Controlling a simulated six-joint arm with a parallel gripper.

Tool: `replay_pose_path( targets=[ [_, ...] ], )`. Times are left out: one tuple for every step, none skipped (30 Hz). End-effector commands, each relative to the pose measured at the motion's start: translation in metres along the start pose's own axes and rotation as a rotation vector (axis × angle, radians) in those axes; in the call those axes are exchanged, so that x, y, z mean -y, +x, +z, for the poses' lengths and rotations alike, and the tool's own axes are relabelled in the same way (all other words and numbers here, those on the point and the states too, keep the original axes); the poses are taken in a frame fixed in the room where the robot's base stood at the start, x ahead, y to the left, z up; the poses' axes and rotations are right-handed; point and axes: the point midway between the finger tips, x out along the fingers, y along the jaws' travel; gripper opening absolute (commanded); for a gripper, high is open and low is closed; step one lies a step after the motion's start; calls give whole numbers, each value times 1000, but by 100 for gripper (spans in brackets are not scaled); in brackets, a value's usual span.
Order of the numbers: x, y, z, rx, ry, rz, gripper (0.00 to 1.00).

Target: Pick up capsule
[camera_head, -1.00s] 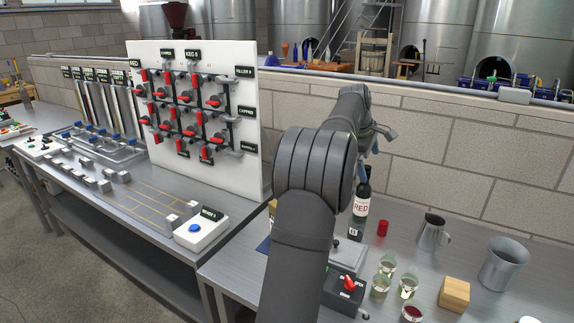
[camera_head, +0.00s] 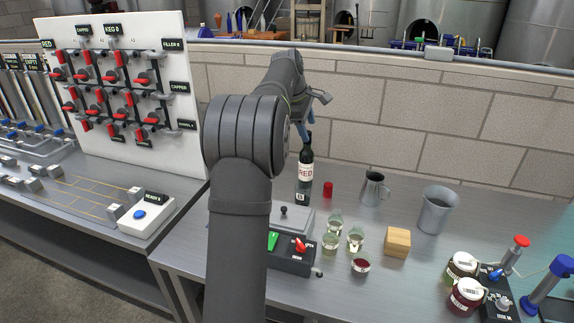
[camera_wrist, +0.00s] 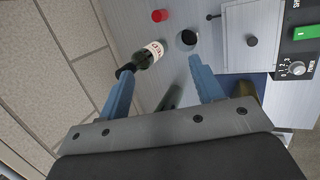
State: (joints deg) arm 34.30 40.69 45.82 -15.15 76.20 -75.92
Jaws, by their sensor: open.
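A small red cylinder, which I take to be the capsule (camera_head: 328,190), stands on the steel table just right of a dark wine bottle (camera_head: 304,173) with a "RED" label. In the wrist view the capsule (camera_wrist: 159,15) lies near the top edge, beyond the bottle (camera_wrist: 144,56). My gripper (camera_wrist: 160,66) is open, its two blue fingers apart with nothing held between them. The bottle's dark neck appears close to the left fingertip; I cannot tell whether they touch. In the head view my gripper (camera_head: 307,126) is partly hidden behind my arm, near the bottle's top.
Right of the capsule stand a metal jug (camera_head: 374,188) and a grey bucket (camera_head: 437,209). Nearer are several small glass jars (camera_head: 331,242), a wooden block (camera_head: 397,242) and a device with a red switch (camera_head: 292,252). A block wall (camera_head: 430,120) runs behind the table.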

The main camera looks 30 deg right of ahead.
Motion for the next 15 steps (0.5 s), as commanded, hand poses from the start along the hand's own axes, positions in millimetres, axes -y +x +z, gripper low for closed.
replay_pose_path(
  targets=[
    [0,0,0,0,0,0,60],
    [0,0,0,0,0,0,60],
    [0,1,0,-2,6,0,60],
    [0,4,1,-5,16,0,60],
    [0,7,1,-11,33,1,60],
    [1,14,2,-25,69,1,60],
    [1,21,3,-39,106,3,60],
    [2,29,4,-55,153,3,60],
    [3,42,7,-82,231,5,60],
    [4,53,8,-106,300,5,60],
    [5,65,11,-131,376,5,60],
    [7,80,14,-166,485,4,60],
    [8,91,17,-191,569,3,60],
    [10,101,20,-216,653,-1,60],
    [12,115,25,-247,765,-4,60]
  ],
)
